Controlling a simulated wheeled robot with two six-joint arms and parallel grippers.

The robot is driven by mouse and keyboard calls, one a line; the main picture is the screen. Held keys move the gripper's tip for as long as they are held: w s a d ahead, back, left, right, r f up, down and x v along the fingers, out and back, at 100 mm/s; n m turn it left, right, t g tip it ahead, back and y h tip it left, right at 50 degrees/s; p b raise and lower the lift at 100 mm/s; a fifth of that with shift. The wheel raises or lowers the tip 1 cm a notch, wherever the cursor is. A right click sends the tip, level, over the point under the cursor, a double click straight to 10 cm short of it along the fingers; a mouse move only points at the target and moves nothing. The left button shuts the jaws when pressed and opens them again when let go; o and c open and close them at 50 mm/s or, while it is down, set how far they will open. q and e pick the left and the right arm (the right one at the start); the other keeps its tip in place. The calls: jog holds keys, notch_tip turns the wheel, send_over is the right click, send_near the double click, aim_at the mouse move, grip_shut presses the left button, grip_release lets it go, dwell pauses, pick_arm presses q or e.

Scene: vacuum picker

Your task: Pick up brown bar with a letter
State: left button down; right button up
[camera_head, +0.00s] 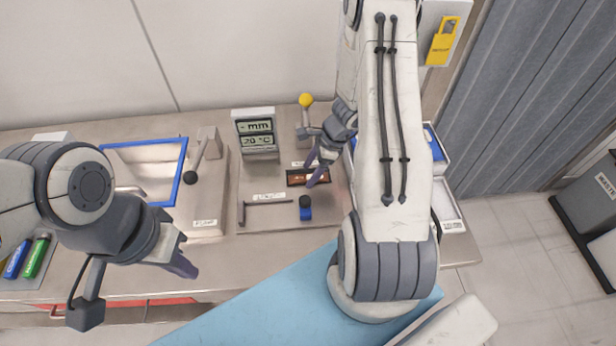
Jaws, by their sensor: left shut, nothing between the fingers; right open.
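A brown bar with pale marks on it (297,178) lies on the grey work plate (270,222) in the middle of the bench. The marks are too small to read. My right gripper (319,176) is open, with its purple fingers right over the bar's right part, hiding some of it. I cannot tell whether the fingers touch the bar. My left gripper (182,265) is shut and empty, at the left above the front of the bench, well apart from the bar.
A display (257,136) and a yellow-knobbed lever (306,101) stand behind the bar. A blue-and-black piece (305,208) and a grey rod (266,202) lie in front. A blue-framed tray (150,158) and black-knobbed lever (191,177) are left; a white bin (447,213) is right.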

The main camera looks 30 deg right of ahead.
jog(key=shift+a+f, duration=0.2)
jog(key=shift+f, duration=0.3)
grip_shut()
jog(key=shift+r, duration=0.1)
